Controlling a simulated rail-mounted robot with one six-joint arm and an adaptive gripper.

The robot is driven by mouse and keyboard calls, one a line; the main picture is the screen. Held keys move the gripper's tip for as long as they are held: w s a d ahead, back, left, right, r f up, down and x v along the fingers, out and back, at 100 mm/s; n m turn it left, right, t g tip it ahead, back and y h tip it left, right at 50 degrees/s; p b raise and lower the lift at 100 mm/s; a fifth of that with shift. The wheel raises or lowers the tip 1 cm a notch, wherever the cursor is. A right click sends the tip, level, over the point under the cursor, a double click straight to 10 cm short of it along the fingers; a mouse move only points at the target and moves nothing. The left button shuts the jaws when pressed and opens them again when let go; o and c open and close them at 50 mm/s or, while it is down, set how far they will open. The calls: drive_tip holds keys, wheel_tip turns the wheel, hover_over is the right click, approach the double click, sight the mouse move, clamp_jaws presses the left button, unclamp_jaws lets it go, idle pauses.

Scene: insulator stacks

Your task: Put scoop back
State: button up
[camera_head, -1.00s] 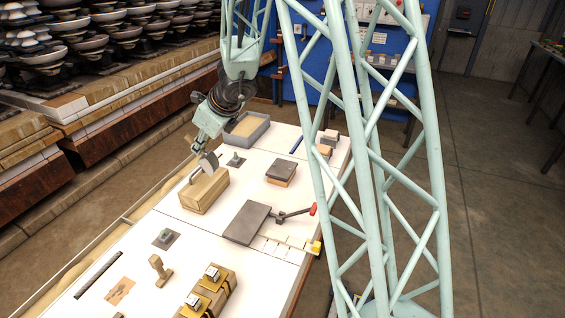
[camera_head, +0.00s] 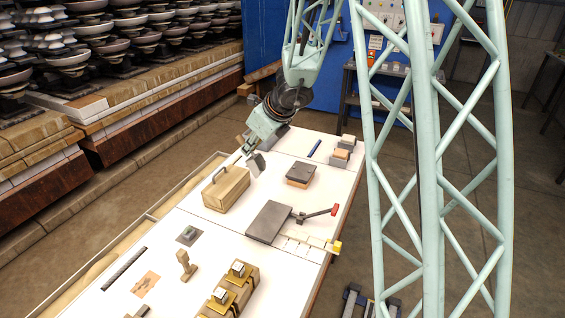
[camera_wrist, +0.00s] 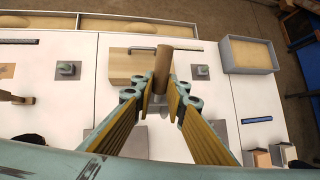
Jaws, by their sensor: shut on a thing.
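My gripper (camera_head: 250,147) is over the far part of the white table, to the right of the wooden box with a handle. In the wrist view my gripper (camera_wrist: 162,95) is shut on the scoop's brown round handle (camera_wrist: 163,66). A small grey plate with a post (camera_wrist: 200,72) lies to the right of the handle in the wrist view.
The wooden box (camera_head: 226,188) stands near the gripper. A grey tray of sand (camera_wrist: 248,53) is at the table's far end. A dark flat plate (camera_head: 269,222), a dark block (camera_head: 300,173) and small blocks (camera_head: 342,150) stand on the right.

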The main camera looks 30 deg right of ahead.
drive_tip(key=shift+w+f, duration=0.1)
drive_tip(key=shift+w, duration=0.05)
drive_tip(key=w+d+f+n+h, duration=0.1)
drive_tip(key=w+d+f+n, duration=0.3)
drive_tip(key=w+d+n, duration=0.2)
drive_tip(key=w+d+f+n+g+h, duration=0.1)
drive_tip(key=w+d+f+n, duration=0.3)
drive_tip(key=w+d+n, duration=0.3)
drive_tip(key=w+d+f+n+g+h+p, duration=0.1)
drive_tip(key=w+d+f+n+h, duration=0.1)
drive_tip(key=w+d+f+n, duration=0.2)
drive_tip(key=shift+w+d+f+n, duration=0.25)
drive_tip(key=shift+w+d+n, duration=1.15)
drive_tip(key=shift+w+d, duration=0.45)
drive_tip(key=shift+f+b, duration=0.55)
drive_tip(key=shift+f, duration=2.6)
drive_tip(key=shift+f+b, duration=0.35)
drive_tip(key=shift+f, duration=1.5)
